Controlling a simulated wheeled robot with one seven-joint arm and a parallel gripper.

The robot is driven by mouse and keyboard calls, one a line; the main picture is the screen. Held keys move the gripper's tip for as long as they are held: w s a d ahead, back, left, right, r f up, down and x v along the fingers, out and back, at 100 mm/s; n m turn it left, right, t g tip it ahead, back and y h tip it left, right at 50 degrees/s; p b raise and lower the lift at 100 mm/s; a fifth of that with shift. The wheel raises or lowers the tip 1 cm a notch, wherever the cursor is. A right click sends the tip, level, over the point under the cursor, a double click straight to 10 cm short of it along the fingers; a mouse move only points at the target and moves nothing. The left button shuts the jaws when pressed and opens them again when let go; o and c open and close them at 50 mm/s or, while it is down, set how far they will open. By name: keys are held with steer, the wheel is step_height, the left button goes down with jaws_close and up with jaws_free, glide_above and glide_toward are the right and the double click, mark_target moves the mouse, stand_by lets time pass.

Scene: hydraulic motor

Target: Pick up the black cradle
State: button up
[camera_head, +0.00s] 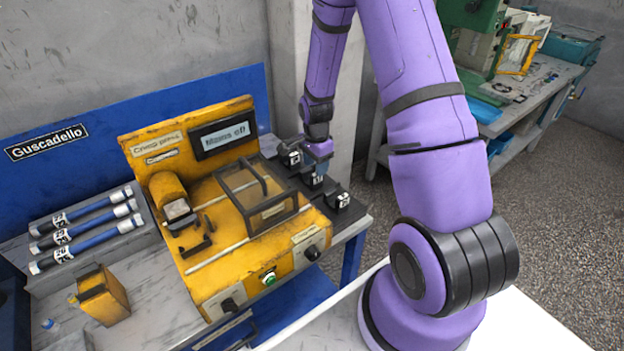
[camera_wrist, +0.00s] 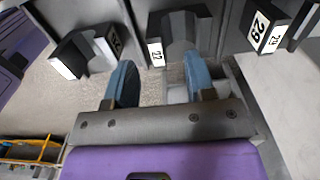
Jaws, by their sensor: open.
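Three black cradles with white number labels stand in a row on a dark strip at the right of the yellow press. In the head view they are a far cradle (camera_head: 290,157), a middle cradle (camera_head: 312,179) and a near cradle (camera_head: 338,199). My gripper (camera_head: 319,152) is over this row, its blue fingers partly hiding the middle cradle. In the wrist view my gripper (camera_wrist: 158,80) is open and empty, with the middle cradle (camera_wrist: 182,30) just beyond the fingertips. Side cradles show at left (camera_wrist: 88,50) and right (camera_wrist: 268,25). I cannot tell whether the fingers touch the middle cradle.
The yellow crimp press (camera_head: 245,265) with a clear guard (camera_head: 262,195) stands close left of the row. A wall rises behind the bench. Another bench (camera_head: 535,90) stands back right.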

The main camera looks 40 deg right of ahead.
mark_target(316, 178)
steer(key=shift+s+f, duration=0.1)
steer(key=shift+f, duration=2.75)
jaws_close()
